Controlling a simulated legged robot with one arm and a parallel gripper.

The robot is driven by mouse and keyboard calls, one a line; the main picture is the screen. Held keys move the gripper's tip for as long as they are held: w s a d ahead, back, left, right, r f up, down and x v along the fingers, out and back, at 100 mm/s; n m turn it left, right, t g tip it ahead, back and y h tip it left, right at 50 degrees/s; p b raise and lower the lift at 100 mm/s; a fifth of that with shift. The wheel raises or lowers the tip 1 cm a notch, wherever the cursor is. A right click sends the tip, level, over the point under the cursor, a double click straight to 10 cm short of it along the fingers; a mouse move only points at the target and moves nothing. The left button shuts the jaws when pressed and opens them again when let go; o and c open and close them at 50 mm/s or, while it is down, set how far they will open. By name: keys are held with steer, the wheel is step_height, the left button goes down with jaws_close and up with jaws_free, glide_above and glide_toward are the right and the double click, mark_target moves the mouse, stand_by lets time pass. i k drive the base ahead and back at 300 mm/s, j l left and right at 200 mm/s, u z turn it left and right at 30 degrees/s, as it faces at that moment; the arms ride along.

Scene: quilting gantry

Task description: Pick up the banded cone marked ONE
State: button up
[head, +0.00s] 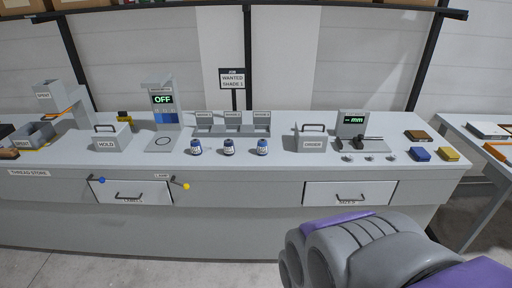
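Three small banded cones stand upright in a row on the grey bench, in the middle of the head view. The left cone (196,147) is blue with a pale band. The middle cone (229,147) is dark with a pale band. The right cone (262,147) is blue with a pale band. Their markings are too small to read, so I cannot tell which is marked ONE. Part of my grey and purple arm fills the lower right, in front of the bench. My gripper's fingers do not show.
Behind the cones are a three-bay rack (232,131) and a sign (232,79) reading WANTED SHADE 1. A device showing OFF (162,115) and a HOLD box (108,139) stand left. An ORDER box (312,139) and mm gauge (352,125) stand right.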

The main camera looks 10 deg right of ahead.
mark_target(262, 147)
steer(key=i, duration=1.25)
steer(key=i+j+z, duration=0.2)
steer(key=j+z, duration=0.2)
steer(key=j, duration=0.15)
steer(key=i+j+z, duration=0.15)
steer(key=j, duration=0.2)
steer(key=k, duration=0.05)
